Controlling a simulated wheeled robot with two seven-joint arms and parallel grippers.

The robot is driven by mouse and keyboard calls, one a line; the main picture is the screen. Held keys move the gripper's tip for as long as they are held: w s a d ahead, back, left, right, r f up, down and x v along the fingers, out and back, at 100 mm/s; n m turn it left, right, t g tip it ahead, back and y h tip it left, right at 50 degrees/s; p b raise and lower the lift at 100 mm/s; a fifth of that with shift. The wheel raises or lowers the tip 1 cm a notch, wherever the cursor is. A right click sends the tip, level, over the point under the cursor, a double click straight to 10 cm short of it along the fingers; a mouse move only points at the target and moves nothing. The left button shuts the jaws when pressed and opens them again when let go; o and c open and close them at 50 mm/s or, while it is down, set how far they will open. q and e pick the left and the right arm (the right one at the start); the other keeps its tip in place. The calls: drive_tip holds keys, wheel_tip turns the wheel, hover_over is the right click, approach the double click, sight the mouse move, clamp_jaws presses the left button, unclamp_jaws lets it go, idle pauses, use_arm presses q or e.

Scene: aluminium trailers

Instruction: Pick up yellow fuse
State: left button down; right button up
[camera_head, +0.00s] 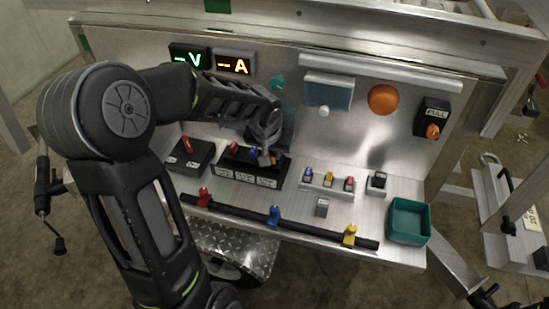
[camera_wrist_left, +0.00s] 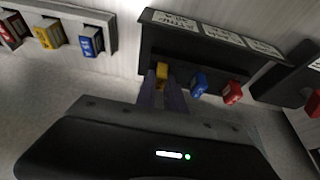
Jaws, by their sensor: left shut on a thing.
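The yellow fuse (camera_wrist_left: 162,71) is between the fingertips of my left gripper (camera_wrist_left: 162,88) in the left wrist view. It is at the black fuse block (camera_wrist_left: 205,55), in line with a blue fuse (camera_wrist_left: 198,82) and a red fuse (camera_wrist_left: 232,92). I cannot tell whether it is still seated. In the head view my left gripper (camera_head: 267,151) points down at the right end of the black block (camera_head: 238,171), and the fingers largely hide the yellow fuse. My right gripper is not in view.
A silver block (camera_head: 325,187) with blue, yellow and red fuses stands to the right. A black rail (camera_head: 317,230) with red, blue and yellow clamps runs along the front. A green tray (camera_head: 408,236) is at the right. A black switch box (camera_head: 189,158) stands left of the fuse block.

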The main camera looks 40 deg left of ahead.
sight(273, 156)
use_arm(q)
drive_tip(key=shift+r, duration=0.15)
drive_tip(key=shift+r, duration=1.4)
drive_tip(key=shift+s+r, duration=0.2)
drive_tip(key=shift+r, duration=0.1)
drive_tip(key=s+d, duration=0.1)
drive_tip(key=s, duration=0.3)
drive_tip(key=s+d, duration=0.2)
drive_tip(key=s, duration=0.3)
drive_tip(key=s+d, duration=0.2)
drive_tip(key=s, duration=0.3)
drive_tip(key=shift+s+d+b, duration=0.1)
drive_tip(key=shift+s+b, duration=0.15)
drive_tip(key=shift+b, duration=0.1)
drive_tip(key=b, duration=0.1)
drive_tip(key=s+b, duration=0.1)
drive_tip(key=b, duration=0.1)
drive_tip(key=shift+s+d+f, duration=0.1)
drive_tip(key=shift+d+f, duration=0.1)
drive_tip(key=shift+f, duration=0.15)
drive_tip(key=shift+s+d+r+b, duration=0.15)
drive_tip(key=shift+s+r+b, duration=0.1)
drive_tip(key=shift+s+b, duration=0.2)
